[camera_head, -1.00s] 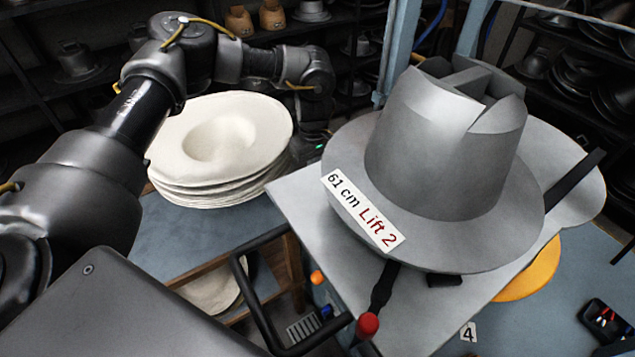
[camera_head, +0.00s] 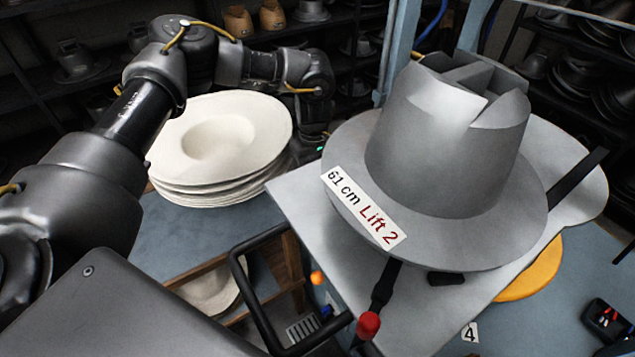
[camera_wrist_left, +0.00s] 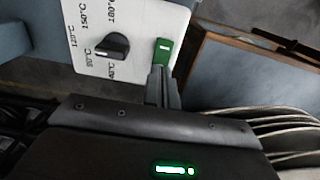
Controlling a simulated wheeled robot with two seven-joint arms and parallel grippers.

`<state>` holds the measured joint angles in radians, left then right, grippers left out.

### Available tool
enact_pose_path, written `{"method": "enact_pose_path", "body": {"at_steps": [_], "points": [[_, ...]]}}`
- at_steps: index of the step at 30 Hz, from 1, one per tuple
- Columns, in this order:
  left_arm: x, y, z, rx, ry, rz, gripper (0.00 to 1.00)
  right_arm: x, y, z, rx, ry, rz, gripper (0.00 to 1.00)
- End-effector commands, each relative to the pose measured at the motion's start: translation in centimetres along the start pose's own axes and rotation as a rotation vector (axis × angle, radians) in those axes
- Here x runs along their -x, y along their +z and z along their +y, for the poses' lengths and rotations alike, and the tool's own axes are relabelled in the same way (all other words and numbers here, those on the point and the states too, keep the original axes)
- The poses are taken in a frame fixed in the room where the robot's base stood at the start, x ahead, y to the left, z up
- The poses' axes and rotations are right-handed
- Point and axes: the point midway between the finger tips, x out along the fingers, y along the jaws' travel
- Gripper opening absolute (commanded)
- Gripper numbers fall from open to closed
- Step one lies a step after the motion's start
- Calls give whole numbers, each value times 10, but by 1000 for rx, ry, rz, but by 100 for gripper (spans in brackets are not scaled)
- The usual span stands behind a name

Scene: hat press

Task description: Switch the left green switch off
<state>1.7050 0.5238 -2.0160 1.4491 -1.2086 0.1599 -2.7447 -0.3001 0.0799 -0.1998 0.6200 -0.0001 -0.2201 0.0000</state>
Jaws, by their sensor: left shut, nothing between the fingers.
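A green switch (camera_wrist_left: 163,52) is on a white panel (camera_wrist_left: 85,60) at the top of the left wrist view. My left gripper (camera_wrist_left: 158,70) is shut and empty. Its fingertips are right at the switch's near end and overlap it in the picture; I cannot tell whether they touch it. In the head view my left arm reaches past the hat stack, and the left gripper's fingers are hidden behind the metal hat form. The switch is not visible there. My right gripper is in neither view.
A black dial (camera_wrist_left: 113,46) with temperature marks is beside the switch. The metal hat form (camera_head: 445,150), labelled 61 cm Lift 2, stands on a grey plate. White felt hats (camera_head: 220,140) are stacked to its left. A red-knobbed lever (camera_head: 368,325) and black handle (camera_head: 250,300) are in front.

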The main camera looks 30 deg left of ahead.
Motion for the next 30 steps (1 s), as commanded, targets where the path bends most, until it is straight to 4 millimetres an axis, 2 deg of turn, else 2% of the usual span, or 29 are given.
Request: {"method": "enact_pose_path", "body": {"at_steps": [19, 23, 30], "points": [[-8, 0, 0, -1, 0, -1, 0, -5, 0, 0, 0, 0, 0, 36], [-2, 0, 0, -1, 0, -1, 0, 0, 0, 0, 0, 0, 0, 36], [18, 0, 0, 0, 0, 0, 0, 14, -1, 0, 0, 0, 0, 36]]}}
